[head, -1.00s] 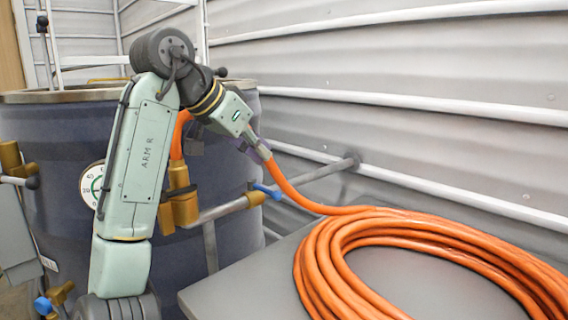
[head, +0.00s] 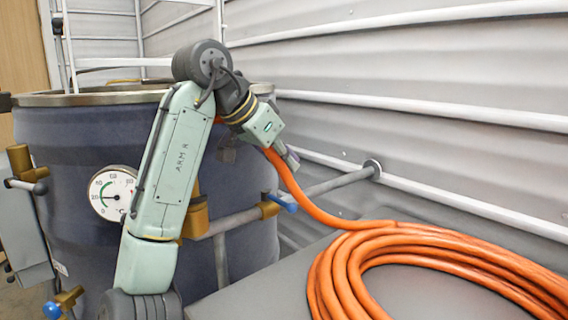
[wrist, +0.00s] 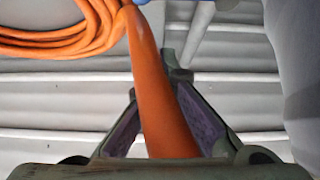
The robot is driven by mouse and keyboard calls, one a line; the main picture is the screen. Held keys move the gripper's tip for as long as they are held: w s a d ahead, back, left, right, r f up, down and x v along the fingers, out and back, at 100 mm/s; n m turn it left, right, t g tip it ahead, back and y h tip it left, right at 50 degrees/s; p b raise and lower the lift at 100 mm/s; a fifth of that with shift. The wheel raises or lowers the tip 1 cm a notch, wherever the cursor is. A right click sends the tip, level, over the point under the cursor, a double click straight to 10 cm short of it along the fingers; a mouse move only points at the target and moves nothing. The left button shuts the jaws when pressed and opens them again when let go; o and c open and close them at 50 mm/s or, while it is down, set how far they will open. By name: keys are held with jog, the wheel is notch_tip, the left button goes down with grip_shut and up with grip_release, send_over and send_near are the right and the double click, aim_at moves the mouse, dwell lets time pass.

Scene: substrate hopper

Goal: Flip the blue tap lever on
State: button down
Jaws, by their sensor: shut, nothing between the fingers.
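The blue tap lever (head: 283,201) sticks out from a brass valve (head: 268,208) on the grey pipe beside the drum, pointing right and slightly down. My gripper (head: 291,160) is above the lever, apart from it in the head view. In the wrist view, the gripper fingers (wrist: 177,74) are shut and hold nothing. The orange hose (wrist: 152,80) crosses in front of them and hides part of them. A second blue handle (head: 52,310) is at lower left.
The orange hose coil (head: 420,240) lies on a grey table (head: 240,295), and one length rises past my gripper. The dark blue drum (head: 85,145) with a dial gauge (head: 112,193) stands behind my arm. A ribbed grey wall (head: 430,65) with white rails is behind.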

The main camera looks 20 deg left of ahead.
aim_at(279, 201)
jog(key=x, duration=0.8)
jog(key=s+a, duration=0.1)
jog(key=s+a+p, duration=0.1)
jog(key=s, duration=0.1)
jog(key=shift+s+a+f+p, duration=0.2)
jog(key=shift+s+p, duration=0.1)
jog(key=shift+p, duration=0.3)
jog(key=shift+s+a, duration=0.1)
jog(key=shift+s, duration=0.1)
